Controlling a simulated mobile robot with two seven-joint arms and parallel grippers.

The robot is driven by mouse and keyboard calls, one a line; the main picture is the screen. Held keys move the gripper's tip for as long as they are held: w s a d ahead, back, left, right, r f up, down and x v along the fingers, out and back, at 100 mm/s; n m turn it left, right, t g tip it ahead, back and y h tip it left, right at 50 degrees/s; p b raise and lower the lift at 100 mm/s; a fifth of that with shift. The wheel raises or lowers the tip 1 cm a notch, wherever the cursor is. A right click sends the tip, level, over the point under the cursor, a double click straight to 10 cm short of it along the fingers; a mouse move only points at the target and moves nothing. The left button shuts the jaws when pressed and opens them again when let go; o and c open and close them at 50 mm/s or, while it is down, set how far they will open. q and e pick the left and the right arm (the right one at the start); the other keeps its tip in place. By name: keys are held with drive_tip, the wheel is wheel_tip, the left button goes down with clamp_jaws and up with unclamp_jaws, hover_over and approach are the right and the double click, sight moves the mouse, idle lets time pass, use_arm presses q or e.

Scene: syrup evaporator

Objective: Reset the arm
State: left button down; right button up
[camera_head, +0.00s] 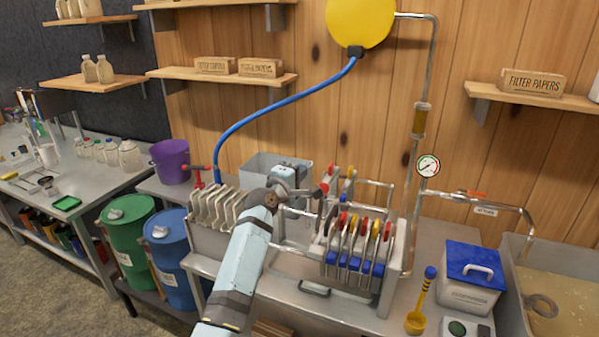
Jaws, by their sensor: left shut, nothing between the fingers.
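My left arm (240,262) rises from the bottom of the head view, left of centre. It bends at a grey joint, and my left gripper (316,191) points right, just in front of the metal filter press. The gripper is small in view; its fingers appear closed with nothing between them. A red knob shows close to the fingertips; I cannot tell whether they touch. My right arm and right gripper are not in view.
The filter press plates with coloured knobs (355,240) stand right of my arm. Pale plates (215,207) stand to its left. A blue hose (270,108) arches overhead.

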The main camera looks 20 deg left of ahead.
use_arm(q)
drive_tip(key=s+d+f+m+g+y+p, duration=0.1)
drive_tip(key=s+d+f+m+g+p, duration=0.2)
drive_tip(key=s+f+m, duration=1.25)
drive_tip(key=s+d+f+m+g, duration=0.1)
drive_tip(key=s+f, duration=0.3)
drive_tip(key=s, duration=0.6)
drive_tip(key=s+d+f+m+g+p, duration=0.1)
drive_tip(key=s+f, duration=0.4)
drive_tip(key=s, duration=0.6)
drive_tip(key=s+d+f+m+g, duration=0.1)
drive_tip(key=s+f, duration=0.3)
drive_tip(key=s, duration=0.7)
drive_tip(key=shift+d+f+g, duration=0.4)
drive_tip(key=shift+d+g, duration=0.2)
drive_tip(key=shift+d, duration=0.05)
